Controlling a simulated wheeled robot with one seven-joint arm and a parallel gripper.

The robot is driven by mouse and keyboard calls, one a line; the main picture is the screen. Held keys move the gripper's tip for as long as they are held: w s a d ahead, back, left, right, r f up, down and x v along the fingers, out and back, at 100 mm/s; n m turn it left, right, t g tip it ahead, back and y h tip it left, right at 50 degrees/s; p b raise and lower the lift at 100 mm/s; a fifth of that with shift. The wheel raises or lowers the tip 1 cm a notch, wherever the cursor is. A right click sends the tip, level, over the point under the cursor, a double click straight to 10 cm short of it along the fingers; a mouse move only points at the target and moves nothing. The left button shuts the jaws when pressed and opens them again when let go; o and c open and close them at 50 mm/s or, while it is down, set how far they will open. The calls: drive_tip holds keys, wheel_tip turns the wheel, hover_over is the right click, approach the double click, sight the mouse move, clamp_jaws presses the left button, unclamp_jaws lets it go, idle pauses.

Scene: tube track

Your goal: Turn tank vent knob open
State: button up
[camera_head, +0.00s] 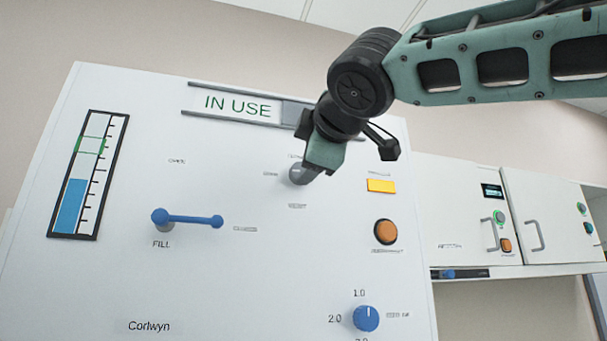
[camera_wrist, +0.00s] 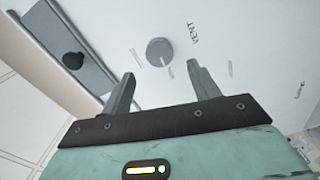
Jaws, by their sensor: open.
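The vent knob is a small round grey knob (camera_head: 298,171) on the white Corlwyn panel (camera_head: 125,268). In the wrist view the knob (camera_wrist: 158,51) shows a short pale pointer line towards its lower edge. A "VENT" label (camera_wrist: 194,32) lies to its right there. My gripper (camera_head: 308,175) is in front of the knob and partly covers it in the head view. In the wrist view my gripper (camera_wrist: 160,74) is open. The knob appears just beyond the gap between the two fingertips, and I see no finger touching it. Small labels around the knob are too blurred to read.
A blue FILL lever (camera_head: 188,218) is to the left. An orange button (camera_head: 385,231) and a yellow indicator (camera_head: 381,186) are to the right. A blue dial (camera_head: 366,318) is below. The "IN USE" sign (camera_head: 238,105) sits in rails above. White cabinets (camera_head: 465,205) stand farther right.

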drive_tip(key=b+v, duration=0.3)
drive_tip(key=v, duration=0.9)
drive_tip(key=w+a+f+m+g+h, duration=0.15)
drive_tip(key=f+g, duration=0.25)
drive_tip(key=f, duration=1.2)
drive_tip(key=w+a+f+m+g, duration=0.15)
drive_tip(key=f+g, duration=0.25)
drive_tip(key=f, duration=1.3)
drive_tip(key=s+d+f+m+g+h, duration=0.1)
drive_tip(key=s+d+f+m+g, duration=0.1)
drive_tip(key=f, duration=0.8)
drive_tip(key=s+d+f+m+g+h, duration=0.1)
drive_tip(key=s+d+f+m+g, duration=0.2)
drive_tip(key=s+d+f, duration=0.3)
drive_tip(key=s+d+f+m+g+h, duration=0.1)
drive_tip(key=s+d+f+m+g, duration=0.2)
drive_tip(key=s+f, duration=0.5)
wheel_tip(320, 180, down, 6)
drive_tip(key=shift+d+f+g, duration=0.15)
drive_tip(key=shift+d+g, duration=0.4)
drive_tip(key=shift+g, duration=0.15)
